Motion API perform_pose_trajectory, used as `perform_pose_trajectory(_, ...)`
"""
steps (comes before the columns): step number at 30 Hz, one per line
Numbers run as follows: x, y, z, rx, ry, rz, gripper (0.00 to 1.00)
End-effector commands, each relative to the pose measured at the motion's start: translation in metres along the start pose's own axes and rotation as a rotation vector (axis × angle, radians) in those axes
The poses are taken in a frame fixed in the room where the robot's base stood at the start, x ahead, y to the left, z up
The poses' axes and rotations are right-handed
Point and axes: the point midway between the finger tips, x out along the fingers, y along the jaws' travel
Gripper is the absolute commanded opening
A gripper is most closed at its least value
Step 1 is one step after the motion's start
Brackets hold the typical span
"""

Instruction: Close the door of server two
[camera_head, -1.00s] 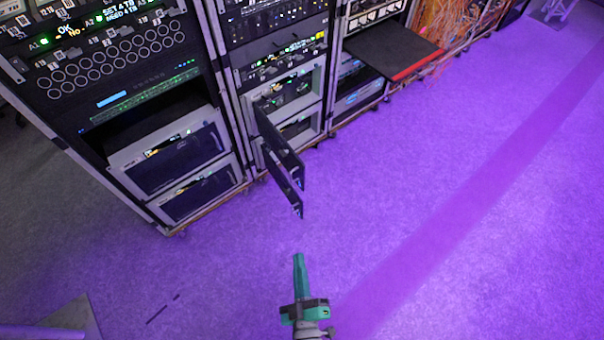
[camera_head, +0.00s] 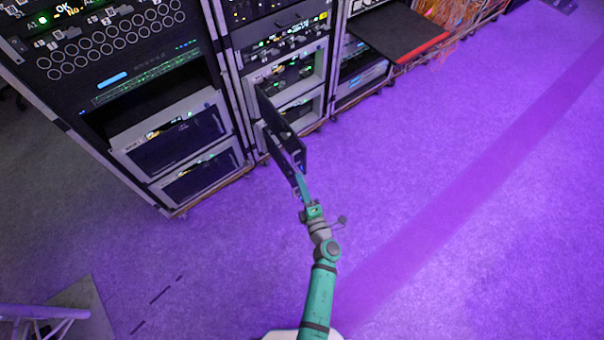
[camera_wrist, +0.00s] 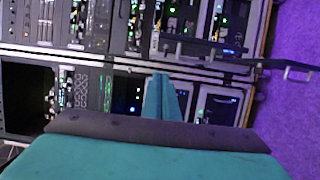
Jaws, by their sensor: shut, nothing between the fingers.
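Two dark door panels stand swung open from the middle rack in the head view: an upper door (camera_head: 283,122) and a lower door (camera_head: 280,156). I see no label telling which belongs to server two. My teal gripper (camera_head: 303,186) is shut and empty, at the outer end of the lower door. I cannot tell whether it touches the door. In the wrist view my shut fingers (camera_wrist: 161,98) point toward the racks, and a dark open door (camera_wrist: 225,57) shows nearly edge-on, with a handle at its outer end.
The left rack has two closed server fronts (camera_head: 175,142) low down. A dark shelf with a red edge (camera_head: 398,32) juts from the rack to the right. A grey metal truss piece (camera_head: 40,312) lies at the lower left. The purple-lit floor (camera_head: 430,150) to the right is clear.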

Motion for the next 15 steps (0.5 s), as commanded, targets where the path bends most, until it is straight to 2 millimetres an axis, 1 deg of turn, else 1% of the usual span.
perform_pose_trajectory(12,0.076,0.001,0.0,0.002,0.0,0.002,0.0)
perform_pose_trajectory(14,0.086,0.001,0.0,0.003,0.0,0.001,0.0)
perform_pose_trajectory(15,0.09,0.001,0.005,0.001,-0.004,0.001,0.0)
